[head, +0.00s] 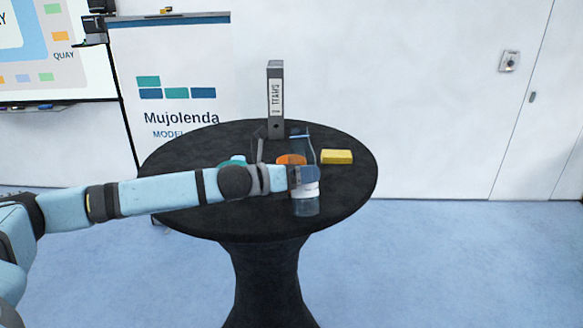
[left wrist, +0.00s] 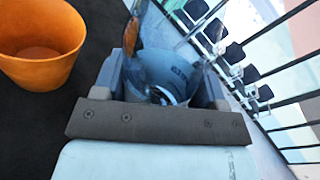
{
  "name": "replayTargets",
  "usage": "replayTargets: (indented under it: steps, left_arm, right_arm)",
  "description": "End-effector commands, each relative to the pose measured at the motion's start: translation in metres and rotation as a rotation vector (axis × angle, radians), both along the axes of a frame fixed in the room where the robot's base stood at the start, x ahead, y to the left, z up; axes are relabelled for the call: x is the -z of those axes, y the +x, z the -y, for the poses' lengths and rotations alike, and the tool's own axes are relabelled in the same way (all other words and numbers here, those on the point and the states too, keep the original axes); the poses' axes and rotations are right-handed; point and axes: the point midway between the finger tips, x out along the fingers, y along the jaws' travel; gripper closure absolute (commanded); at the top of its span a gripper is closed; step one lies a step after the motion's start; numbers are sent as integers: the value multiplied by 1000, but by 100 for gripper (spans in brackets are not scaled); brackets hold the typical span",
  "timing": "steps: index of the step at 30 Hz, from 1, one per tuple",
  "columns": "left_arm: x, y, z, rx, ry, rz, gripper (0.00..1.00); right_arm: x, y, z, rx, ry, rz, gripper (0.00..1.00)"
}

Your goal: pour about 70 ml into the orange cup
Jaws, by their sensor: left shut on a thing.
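The orange cup (head: 290,159) stands on the round black table in the head view, partly hidden behind my left gripper and a clear vessel. In the left wrist view the orange cup (left wrist: 40,45) is at the upper left, its mouth open and no liquid distinguishable inside. My left gripper (head: 303,178) is shut on a clear bluish vessel (head: 306,207) with a white band, at the near side of the table. The vessel also shows between the fingers in the left wrist view (left wrist: 160,72), apart from the cup. Its liquid level cannot be made out. My right gripper is not in view.
On the black table (head: 352,190) a grey binder (head: 275,95) stands upright at the back. A teal item (head: 236,160) is partly hidden behind my left arm. The table's right side is clear.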

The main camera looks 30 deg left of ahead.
Motion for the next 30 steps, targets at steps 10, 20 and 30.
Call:
replayTargets:
  steps: [10,20,30]
  left_arm:
    - [3,1,0,-7,236,225,65]
    - [1,2,-2,-10,321,304,65]
    - [1,2,-2,-9,322,304,65]
  right_arm:
    - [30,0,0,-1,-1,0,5]
    - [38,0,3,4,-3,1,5]
    - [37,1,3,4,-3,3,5]
